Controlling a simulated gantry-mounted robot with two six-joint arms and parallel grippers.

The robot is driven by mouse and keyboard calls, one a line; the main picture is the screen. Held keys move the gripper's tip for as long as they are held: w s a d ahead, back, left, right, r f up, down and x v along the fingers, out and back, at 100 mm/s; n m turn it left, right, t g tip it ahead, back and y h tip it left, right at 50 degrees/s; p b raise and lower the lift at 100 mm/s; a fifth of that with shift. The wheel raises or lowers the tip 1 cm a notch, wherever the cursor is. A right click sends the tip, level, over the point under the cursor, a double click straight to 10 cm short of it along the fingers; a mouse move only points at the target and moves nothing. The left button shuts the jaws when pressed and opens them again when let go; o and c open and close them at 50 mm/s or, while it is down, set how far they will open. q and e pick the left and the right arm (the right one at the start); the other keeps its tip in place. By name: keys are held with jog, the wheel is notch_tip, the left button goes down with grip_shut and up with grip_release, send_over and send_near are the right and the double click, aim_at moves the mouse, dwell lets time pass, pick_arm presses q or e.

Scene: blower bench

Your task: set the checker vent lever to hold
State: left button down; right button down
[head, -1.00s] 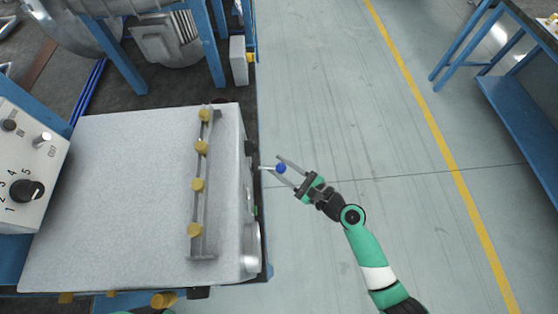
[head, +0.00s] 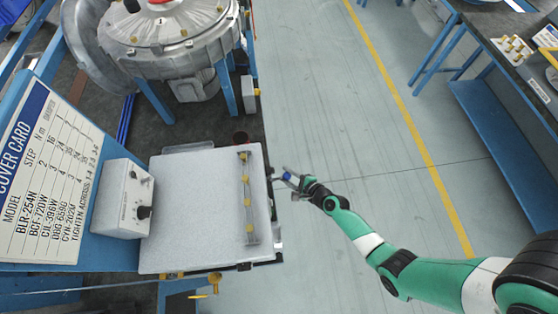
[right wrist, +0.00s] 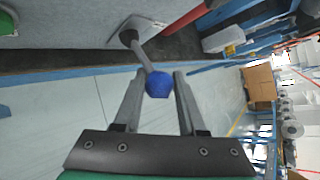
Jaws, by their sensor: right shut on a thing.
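The lever (right wrist: 143,55) is a thin grey rod with a blue knob (right wrist: 158,84) at its end. It comes out of a small pale plate (right wrist: 128,36) on the bench side in the right wrist view. In the head view the blue knob (head: 288,176) stands out past the right edge of the grey slab. My right gripper (head: 286,177) is shut on the blue knob, with one finger on each side in the right wrist view (right wrist: 159,80). No marking for hold is readable. My left gripper is not in view.
The grey slab (head: 195,210) carries a bar (head: 250,215) with yellow knobs. A white dial box (head: 122,205) and a cover card (head: 45,165) stand at left, a blower (head: 175,40) behind. Floor to the right is clear up to a blue bench (head: 500,115).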

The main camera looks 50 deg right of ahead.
jog(key=shift+w+r, duration=0.1)
jog(key=shift+r, duration=0.15)
jog(key=c, duration=0.5)
grip_release()
jog(key=shift+f, duration=0.1)
jog(key=p+v, duration=0.3)
jog(key=v, duration=0.8)
jog(key=shift+s+a, duration=0.15)
jog(key=shift+s, duration=0.15)
